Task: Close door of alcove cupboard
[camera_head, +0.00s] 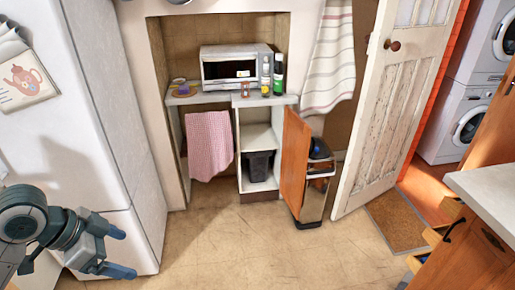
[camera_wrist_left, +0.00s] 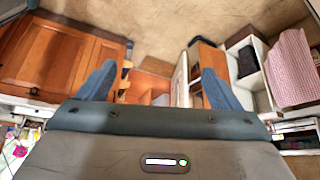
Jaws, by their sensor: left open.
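The alcove cupboard (camera_head: 243,150) stands under the counter in the alcove, with its shelves exposed. Its orange-brown wooden door (camera_head: 295,163) stands open, swung out to the right side of the cupboard. In the left wrist view the door (camera_wrist_left: 212,58) shows partly behind a finger, and the open cupboard (camera_wrist_left: 246,70) is beside it. My left gripper (camera_head: 120,253) is open and empty at the lower left, in front of the fridge and well apart from the door. Its two blue fingers (camera_wrist_left: 158,85) show spread in the left wrist view. My right gripper is out of view.
A white fridge (camera_head: 110,100) fills the left side. A bin (camera_head: 318,185) stands right behind the cupboard door. A pink cloth (camera_head: 209,145) hangs left of the cupboard. A white panelled door (camera_head: 385,110) stands open at right. The floor (camera_head: 235,235) before the alcove is clear.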

